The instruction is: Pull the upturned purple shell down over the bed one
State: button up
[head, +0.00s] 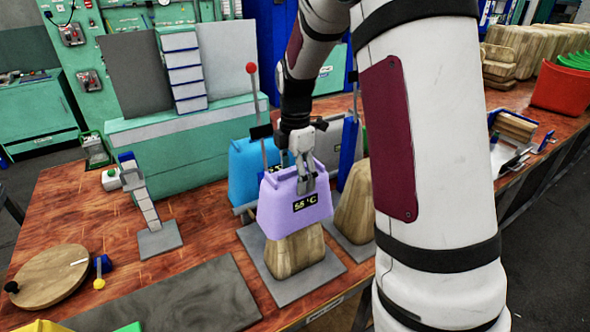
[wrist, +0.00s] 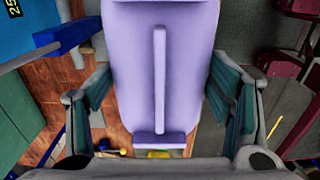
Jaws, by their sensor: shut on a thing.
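The purple shell (head: 294,205), with a "55 °C" display, is wide edge down over the front wooden bed (head: 295,252). It covers the top of the bed, whose lower part shows below the shell's edge. I cannot tell whether the two touch. My gripper (head: 306,183) reaches down from above to the shell's upper part and is shut on it. In the wrist view the shell (wrist: 185,70) fills the space between the two fingers (wrist: 160,100), with a raised bar along its middle. The exact finger contact is unclear.
A blue shell (head: 243,175) stands behind the purple one. A second wooden bed (head: 355,205) is to the right, partly behind my arm. A lever with a red ball (head: 251,68) rises behind. A small grey stand (head: 150,205) and a round wooden board (head: 48,275) are left.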

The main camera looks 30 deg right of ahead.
notch_tip(320, 180, down, 15)
jog(key=b, duration=0.6)
jog(key=shift+f, duration=0.1)
jog(key=shift+f+b, duration=0.3)
jog(key=shift+f, duration=0.25)
dwell(0.8)
jog(key=o, duration=1.6)
jog(key=shift+o, duration=0.2)
